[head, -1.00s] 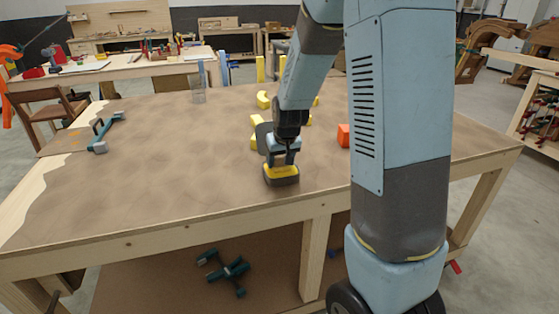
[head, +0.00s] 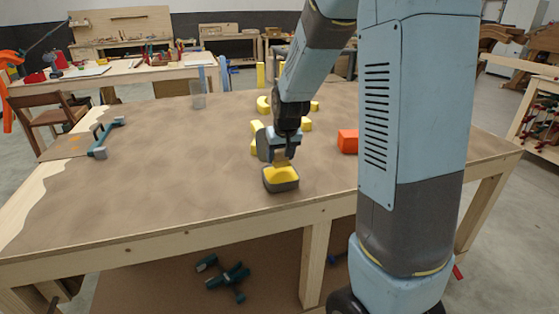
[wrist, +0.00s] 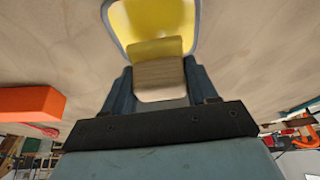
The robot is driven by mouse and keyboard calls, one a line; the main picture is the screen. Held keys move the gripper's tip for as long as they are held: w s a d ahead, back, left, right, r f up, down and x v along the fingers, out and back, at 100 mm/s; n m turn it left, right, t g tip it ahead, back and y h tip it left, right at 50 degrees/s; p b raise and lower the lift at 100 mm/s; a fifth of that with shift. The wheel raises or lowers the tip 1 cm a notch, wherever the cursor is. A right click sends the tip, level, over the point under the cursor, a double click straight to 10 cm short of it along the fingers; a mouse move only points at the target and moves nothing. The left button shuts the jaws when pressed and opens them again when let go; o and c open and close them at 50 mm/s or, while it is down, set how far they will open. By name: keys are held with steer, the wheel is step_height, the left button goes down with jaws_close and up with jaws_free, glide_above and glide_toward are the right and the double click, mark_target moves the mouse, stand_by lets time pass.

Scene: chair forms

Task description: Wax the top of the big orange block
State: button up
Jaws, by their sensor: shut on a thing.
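The orange block (head: 347,141) stands on the table right of my gripper, close to my arm. It also shows at the left of the wrist view (wrist: 30,103). My gripper (wrist: 160,85) is shut on a small wood-coloured piece (wrist: 160,76) with a yellow end. In the head view my gripper (head: 282,157) points down over a grey-rimmed tray with a yellow inside (head: 282,186), near the table's front edge. The yellow end lies over the tray's yellow surface. I cannot tell whether they touch.
Several yellow blocks (head: 263,104) stand behind my gripper. A clear container (head: 198,96) stands at the back, and a teal clamp (head: 106,136) lies at the left. The left half of the table (head: 160,175) is mostly clear. A dark teal tool (head: 231,276) lies on the lower shelf.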

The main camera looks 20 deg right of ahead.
steer(key=shift+r, duration=1.55)
steer(key=shift+s, duration=0.1)
